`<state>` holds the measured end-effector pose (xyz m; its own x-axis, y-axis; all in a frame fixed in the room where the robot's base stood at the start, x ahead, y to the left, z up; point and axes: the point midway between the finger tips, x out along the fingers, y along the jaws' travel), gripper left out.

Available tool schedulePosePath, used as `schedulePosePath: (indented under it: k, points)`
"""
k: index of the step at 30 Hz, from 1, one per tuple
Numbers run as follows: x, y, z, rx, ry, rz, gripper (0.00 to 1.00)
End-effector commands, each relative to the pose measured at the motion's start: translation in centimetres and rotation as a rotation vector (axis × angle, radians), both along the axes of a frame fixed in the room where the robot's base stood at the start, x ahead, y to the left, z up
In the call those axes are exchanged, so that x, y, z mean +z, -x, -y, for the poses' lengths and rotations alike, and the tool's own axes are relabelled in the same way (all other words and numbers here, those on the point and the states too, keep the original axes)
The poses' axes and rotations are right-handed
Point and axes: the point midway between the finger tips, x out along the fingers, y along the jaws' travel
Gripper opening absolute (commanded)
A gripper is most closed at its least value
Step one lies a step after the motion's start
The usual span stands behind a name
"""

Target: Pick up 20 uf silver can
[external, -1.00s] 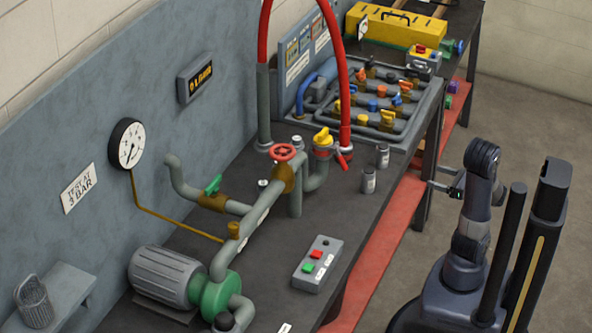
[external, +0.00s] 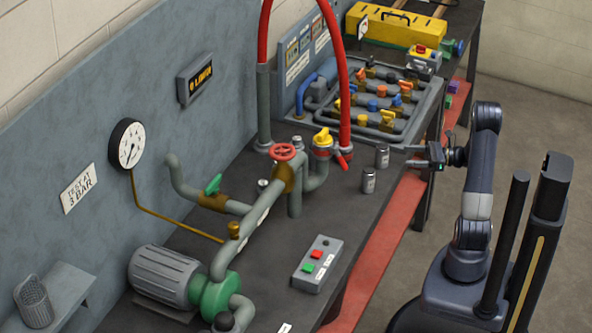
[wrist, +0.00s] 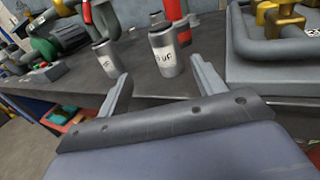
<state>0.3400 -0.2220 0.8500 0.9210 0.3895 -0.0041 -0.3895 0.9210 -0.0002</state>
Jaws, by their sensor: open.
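Two silver cans with black tops and white labels stand upright near the bench's front edge. The farther can (external: 382,156) is the one between my finger lines in the wrist view (wrist: 165,50). The nearer can (external: 369,181) is at the left in the wrist view (wrist: 105,59). Both labels end in "UF"; I cannot read the numbers surely, so I cannot tell which is 20 uF. My gripper (external: 412,156) is open and empty, just off the bench edge, level with the farther can and apart from it. Its spread fingers also show in the wrist view (wrist: 160,78).
A valve tray (external: 416,137) lies beyond the cans, at the right in the wrist view (wrist: 240,75). A button box (external: 317,265) lies nearer. Smaller silver cans (external: 297,141) stand deeper on the bench.

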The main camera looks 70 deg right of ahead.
Motion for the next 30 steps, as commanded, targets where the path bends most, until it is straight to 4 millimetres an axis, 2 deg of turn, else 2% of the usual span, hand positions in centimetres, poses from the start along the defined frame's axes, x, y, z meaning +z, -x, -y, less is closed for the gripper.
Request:
schedulePosePath:
  k: [1,5,15,23,30]
  points:
    - [-0.1,-0.8,0.0,0.023,-0.003,0.001,0.65]
    - [-0.4,-1.9,-0.1,0.046,-0.003,0.003,0.65]
    - [-0.4,-5.8,-2.0,0.049,-0.001,0.004,0.65]
    - [-0.4,-7.3,-2.5,0.048,-0.002,0.004,0.65]
    - [-0.4,-10.5,-3.4,0.049,-0.002,0.004,0.65]
